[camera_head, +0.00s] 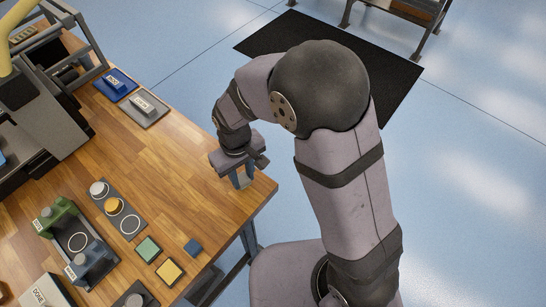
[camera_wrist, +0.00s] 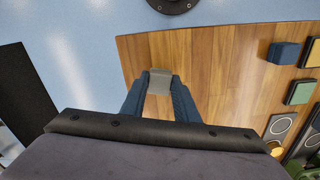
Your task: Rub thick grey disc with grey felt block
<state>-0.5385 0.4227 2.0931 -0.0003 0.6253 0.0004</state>
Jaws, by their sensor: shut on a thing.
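My gripper (camera_head: 241,181) is low over the right corner of the wooden table, pointing down. In the wrist view its two blue fingers (camera_wrist: 159,88) are shut on a grey block (camera_wrist: 160,81) with straight edges, which looks like the grey felt block. In the head view the fingers mostly hide it, and I cannot tell whether it touches the table. A light grey disc (camera_head: 98,188), which looks thick, sits at the far end of a dark strip (camera_head: 122,214), well left of my gripper. An orange disc (camera_head: 114,206) sits beside it, then an empty white ring.
A small blue block (camera_head: 193,247), a green pad (camera_head: 147,249) and a yellow pad (camera_head: 170,271) lie near the front edge. A green and blue press fixture (camera_head: 77,241) stands left of the strip. Blue (camera_head: 128,93) and grey (camera_head: 162,117) trays lie behind. The mid-table is clear.

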